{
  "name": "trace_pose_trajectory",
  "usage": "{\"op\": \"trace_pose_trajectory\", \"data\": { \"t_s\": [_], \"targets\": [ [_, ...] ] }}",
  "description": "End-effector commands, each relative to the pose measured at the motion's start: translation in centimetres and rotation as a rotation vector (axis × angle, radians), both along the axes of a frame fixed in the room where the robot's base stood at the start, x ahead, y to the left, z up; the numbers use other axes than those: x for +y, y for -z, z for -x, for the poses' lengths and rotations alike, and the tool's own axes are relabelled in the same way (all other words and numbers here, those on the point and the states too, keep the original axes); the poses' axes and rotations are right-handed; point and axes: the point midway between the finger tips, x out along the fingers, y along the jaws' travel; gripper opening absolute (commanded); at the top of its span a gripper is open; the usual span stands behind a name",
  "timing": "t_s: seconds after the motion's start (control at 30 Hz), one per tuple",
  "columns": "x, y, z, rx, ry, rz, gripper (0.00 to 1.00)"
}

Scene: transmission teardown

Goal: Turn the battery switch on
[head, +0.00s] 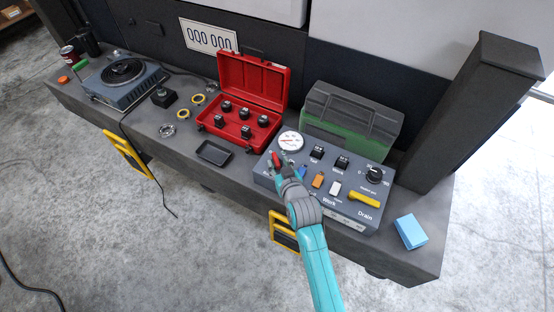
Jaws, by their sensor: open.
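The grey control panel (352,218) sits on the bench at right of centre. A red switch handle (277,158) stands at its left end, just below the round gauge (291,141). A label beside the handle is mostly hidden, so I cannot read it as the battery switch's. My gripper (283,165) reaches up from below to the red handle, with its tips at or very near it. My gripper is open; whether its fingers touch the handle is too small to tell. The gripper and wrist cover part of the panel's left side.
The panel also has black switches (341,162), a dial (374,175), orange (318,180) and white (335,188) controls and a yellow Drain lever (364,196). Behind are an open red case (251,80) and a green-grey case (350,118). A blue block (411,231) lies right.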

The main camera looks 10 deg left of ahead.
Motion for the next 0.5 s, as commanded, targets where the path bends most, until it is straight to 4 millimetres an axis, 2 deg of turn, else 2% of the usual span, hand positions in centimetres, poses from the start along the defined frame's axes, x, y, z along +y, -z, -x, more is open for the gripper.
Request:
{"op": "trace_pose_trajectory", "data": {
  "t_s": [0.2,0.5],
  "targets": [
    [1.0,0.9,-2.0,0.000,0.000,0.000,0.42],
    [1.2,1.2,-2.5,0.000,0.000,0.000,0.42]
  ]
}}
